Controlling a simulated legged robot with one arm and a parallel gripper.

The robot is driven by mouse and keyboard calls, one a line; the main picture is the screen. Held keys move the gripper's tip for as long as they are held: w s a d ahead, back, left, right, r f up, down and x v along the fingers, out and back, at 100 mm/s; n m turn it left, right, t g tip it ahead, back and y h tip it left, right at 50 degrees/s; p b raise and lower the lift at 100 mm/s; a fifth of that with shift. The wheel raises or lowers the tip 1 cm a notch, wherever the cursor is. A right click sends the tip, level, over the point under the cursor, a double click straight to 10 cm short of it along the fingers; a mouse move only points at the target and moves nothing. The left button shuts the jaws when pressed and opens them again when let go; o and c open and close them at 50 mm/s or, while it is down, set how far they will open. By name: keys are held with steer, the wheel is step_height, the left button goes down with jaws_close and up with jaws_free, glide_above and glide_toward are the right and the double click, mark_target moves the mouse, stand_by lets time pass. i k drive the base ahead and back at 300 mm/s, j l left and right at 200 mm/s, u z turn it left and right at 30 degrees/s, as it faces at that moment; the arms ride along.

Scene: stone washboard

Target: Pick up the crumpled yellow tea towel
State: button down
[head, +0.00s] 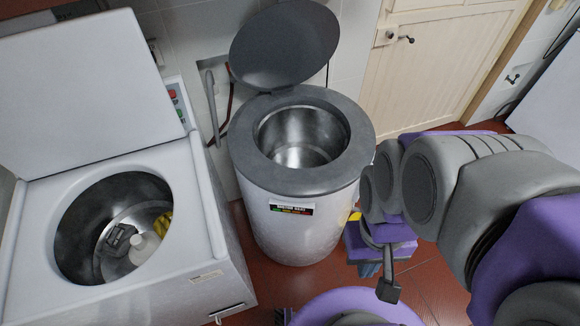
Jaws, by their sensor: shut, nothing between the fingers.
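A yellow cloth (163,223), most likely the tea towel, shows as a small patch inside the drum of the open white washing machine (215,215) at the left. It lies against the drum's right side, and the rim hides part of it. My gripper (384,262) is shut and empty, in the lower middle right, beside the round steel tub and well to the right of the washing machine. A small yellow patch (355,215) shows between the tub and my gripper; I cannot tell what it is.
The round steel spinner (305,180) stands between the washing machine and my gripper, its dark lid (285,45) raised. The washing machine's white lid (85,90) also stands open. A cream door (430,75) is behind. Red floor (440,275) shows at the lower right.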

mark_target(161, 225)
steer(key=k+j+u, duration=0.1)
steer(key=u, duration=1.5)
